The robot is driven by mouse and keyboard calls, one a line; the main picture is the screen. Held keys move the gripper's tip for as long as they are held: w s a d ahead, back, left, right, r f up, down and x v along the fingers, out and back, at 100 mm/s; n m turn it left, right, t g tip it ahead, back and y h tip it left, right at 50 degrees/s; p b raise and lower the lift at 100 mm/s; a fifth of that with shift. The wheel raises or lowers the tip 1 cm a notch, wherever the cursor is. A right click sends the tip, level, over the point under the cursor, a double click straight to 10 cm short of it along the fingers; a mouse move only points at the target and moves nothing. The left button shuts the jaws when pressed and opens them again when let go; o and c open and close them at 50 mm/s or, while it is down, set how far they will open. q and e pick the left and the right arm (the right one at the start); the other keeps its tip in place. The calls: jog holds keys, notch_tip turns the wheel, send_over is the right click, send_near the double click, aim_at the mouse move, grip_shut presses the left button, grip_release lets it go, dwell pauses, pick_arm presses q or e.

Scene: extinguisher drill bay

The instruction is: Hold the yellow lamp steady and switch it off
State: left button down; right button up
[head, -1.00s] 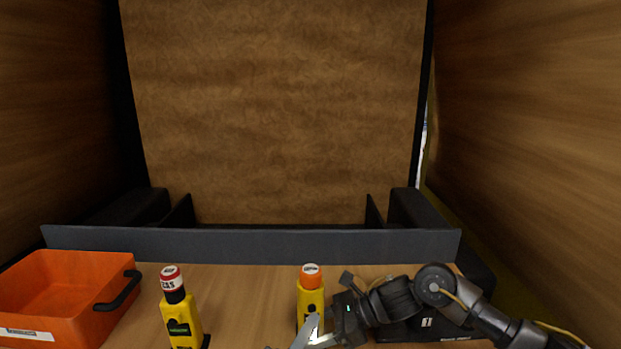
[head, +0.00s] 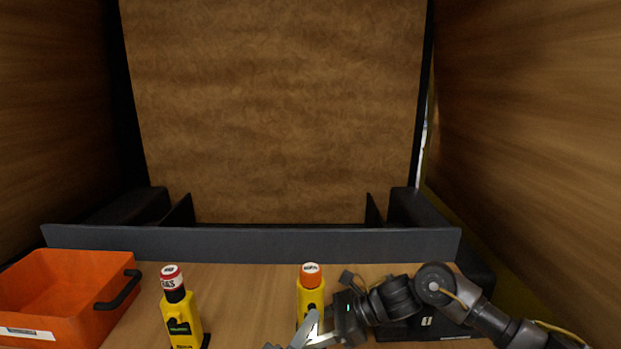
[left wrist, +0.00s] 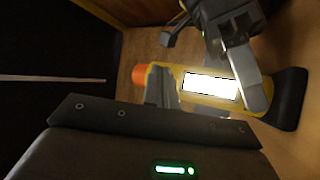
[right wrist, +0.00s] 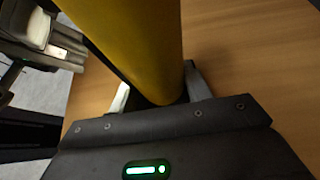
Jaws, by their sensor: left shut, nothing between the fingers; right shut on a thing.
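The yellow lamp (head: 310,297) has an orange cap and stands upright on the bench in the head view. In the left wrist view its white panel (left wrist: 210,86) glows brightly. My right gripper (left wrist: 250,92) is shut around the lamp's body; the right wrist view shows the yellow body (right wrist: 145,45) between its fingers. My left gripper (head: 312,319) is shut and empty, in front of the lamp. In the left wrist view, its fingertips (left wrist: 166,84) appear close to the lamp between panel and cap; I cannot tell whether they touch. The switch is not clearly visible.
A second yellow object (head: 180,318) with a red and white cap stands to the left. An orange bin (head: 60,300) with a black handle is at far left. A grey rail (head: 250,244) runs along the back. Bare bench (head: 245,300) lies between the two yellow objects.

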pick_arm(q)
jog(key=shift+w, duration=0.2)
jog(key=shift+s, duration=0.5)
jog(key=shift+s, duration=0.1)
jog(key=s, duration=0.5)
jog(key=shift+s+d, duration=0.3)
jog(key=shift+s, duration=0.05)
pick_arm(e)
jog(key=o, duration=1)
jog(key=shift+d, duration=0.1)
